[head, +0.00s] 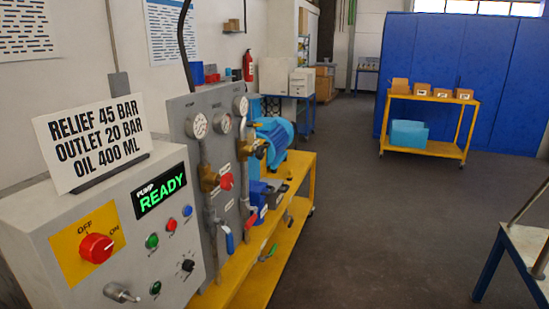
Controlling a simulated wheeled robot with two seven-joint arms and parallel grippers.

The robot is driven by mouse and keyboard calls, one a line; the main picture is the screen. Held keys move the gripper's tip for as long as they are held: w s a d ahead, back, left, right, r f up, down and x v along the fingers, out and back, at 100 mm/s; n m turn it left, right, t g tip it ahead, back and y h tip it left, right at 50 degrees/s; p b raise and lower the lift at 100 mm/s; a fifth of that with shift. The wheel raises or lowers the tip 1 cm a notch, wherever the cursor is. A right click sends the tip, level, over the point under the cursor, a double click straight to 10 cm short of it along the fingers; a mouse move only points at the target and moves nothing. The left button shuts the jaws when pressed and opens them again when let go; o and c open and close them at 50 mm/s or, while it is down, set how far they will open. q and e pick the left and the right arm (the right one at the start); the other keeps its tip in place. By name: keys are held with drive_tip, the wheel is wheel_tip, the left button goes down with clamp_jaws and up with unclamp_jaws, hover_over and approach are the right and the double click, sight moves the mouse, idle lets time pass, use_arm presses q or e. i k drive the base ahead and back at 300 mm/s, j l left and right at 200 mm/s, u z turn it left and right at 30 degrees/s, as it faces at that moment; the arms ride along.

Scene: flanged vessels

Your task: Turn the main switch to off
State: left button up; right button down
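The main switch (97,248) is a round red knob on a yellow plate (70,246) marked OFF at the upper left and ON at the right. It sits at the left of the front of a grey control box (40,262) in the near left of the head view. The picture is too small to tell for certain which mark the knob points to. Neither of my grippers shows in the head view.
Green, red and blue buttons, a black knob (188,265) and a metal key-like part (120,293) are near the switch. A sign (90,142) stands on the box. A gauge panel (185,115) and yellow pump bench (262,262) are behind.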

sight(95, 248)
drive_tip(key=u, duration=1.25)
